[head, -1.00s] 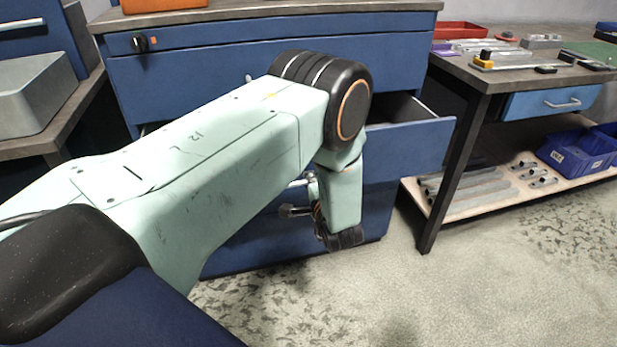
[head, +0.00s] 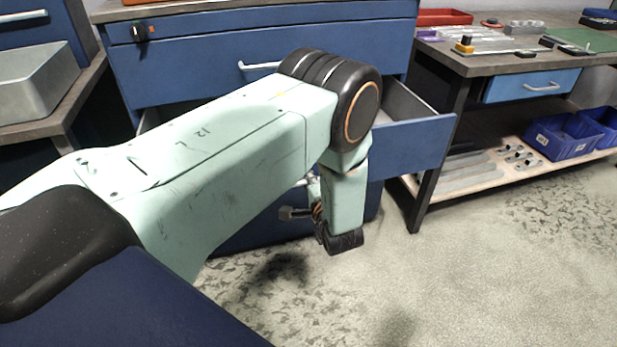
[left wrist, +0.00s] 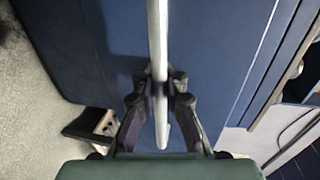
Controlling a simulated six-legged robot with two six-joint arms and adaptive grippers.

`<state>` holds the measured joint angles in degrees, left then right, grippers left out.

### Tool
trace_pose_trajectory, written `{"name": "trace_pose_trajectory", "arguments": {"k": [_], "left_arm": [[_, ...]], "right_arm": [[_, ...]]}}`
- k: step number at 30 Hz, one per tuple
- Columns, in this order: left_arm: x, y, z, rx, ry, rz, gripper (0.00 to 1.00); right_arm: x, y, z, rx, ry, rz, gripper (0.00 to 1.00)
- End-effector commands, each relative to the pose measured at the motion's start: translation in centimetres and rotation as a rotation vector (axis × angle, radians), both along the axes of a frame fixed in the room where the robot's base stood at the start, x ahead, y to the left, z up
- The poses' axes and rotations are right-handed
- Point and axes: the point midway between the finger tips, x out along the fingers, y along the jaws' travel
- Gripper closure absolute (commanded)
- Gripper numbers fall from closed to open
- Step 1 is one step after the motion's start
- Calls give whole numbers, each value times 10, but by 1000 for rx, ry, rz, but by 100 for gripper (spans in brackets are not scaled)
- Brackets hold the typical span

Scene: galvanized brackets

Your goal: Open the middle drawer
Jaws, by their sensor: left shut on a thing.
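The blue cabinet (head: 200,75) stands ahead, with its top drawer closed. The middle drawer (head: 415,145) stands partly out, its right side and part of its inside showing. My left arm hides much of its front. In the left wrist view my left gripper (left wrist: 160,86) is shut on a pale bar handle (left wrist: 157,35) in front of a blue face (left wrist: 225,50). In the head view the fingers on the handle are hidden or too small to make out. My right gripper is out of view.
A workbench (head: 490,62) with tools and a small blue drawer (head: 535,86) stands at right. Blue bins (head: 562,138) sit on its lower shelf. A grey box (head: 35,85) stands at left. The floor at front right is clear.

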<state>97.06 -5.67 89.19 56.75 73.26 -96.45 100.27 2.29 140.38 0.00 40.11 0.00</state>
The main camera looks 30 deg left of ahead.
Motion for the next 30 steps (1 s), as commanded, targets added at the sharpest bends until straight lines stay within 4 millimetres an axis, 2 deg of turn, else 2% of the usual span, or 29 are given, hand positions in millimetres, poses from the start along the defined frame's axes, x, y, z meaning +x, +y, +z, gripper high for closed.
{"name": "trace_pose_trajectory", "arguments": {"k": [1, 14, 15, 24, 30], "left_arm": [[2, 0, 4, 5, -10, 0, 100], [3, 0, 4, 5, -11, 0, 100], [3, 0, 4, 5, -11, 0, 91], [0, -1, 3, 3, -6, 1, 66], [-1, -2, 2, 2, -4, 0, 66]], "right_arm": [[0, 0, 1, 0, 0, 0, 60], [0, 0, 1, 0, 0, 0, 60], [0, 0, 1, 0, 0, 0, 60], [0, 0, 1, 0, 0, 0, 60], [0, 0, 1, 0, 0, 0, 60]]}}
